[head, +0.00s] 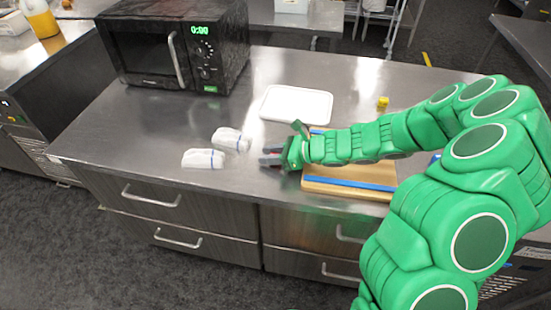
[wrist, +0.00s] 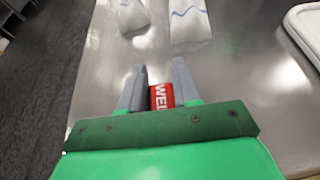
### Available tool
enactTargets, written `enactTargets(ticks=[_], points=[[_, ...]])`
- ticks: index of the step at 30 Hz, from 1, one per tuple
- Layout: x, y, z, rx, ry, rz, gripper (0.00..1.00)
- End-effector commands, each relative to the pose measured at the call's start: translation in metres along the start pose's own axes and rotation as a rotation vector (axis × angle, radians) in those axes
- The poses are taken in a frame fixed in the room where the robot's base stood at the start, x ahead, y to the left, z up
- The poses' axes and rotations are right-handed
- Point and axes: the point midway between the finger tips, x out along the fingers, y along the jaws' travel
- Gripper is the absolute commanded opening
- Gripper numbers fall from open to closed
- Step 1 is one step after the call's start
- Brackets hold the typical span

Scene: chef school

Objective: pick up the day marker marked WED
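In the head view my gripper (head: 268,155) is low over the steel counter, left of the cutting board. The marker cannot be made out clearly there.
The steel counter (head: 130,130) holds two white wrapped bundles (head: 204,159) left of my gripper. A wooden board with a blue strip (head: 345,183) lies under my arm.

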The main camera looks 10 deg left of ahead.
Motion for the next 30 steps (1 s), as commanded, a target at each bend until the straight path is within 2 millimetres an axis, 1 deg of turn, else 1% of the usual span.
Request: enactTargets(ticks=[1,2,3,10,14,17,30], points=[[0.0,0.0,0.0,0.0,0.0,0.0,0.08],[0.0,0.0,0.0,0.0,0.0,0.0,0.04],[0.0,0.0,0.0,0.0,0.0,0.0,0.02],[-0.001,0.0,0.001,0.0,0.0,0.0,0.02],[-0.003,0.0,0.007,-0.002,-0.001,0.0,0.02],[-0.007,0.0,0.017,-0.002,-0.001,-0.001,0.02],[-0.03,0.0,0.073,-0.004,0.0,-0.001,0.02]])
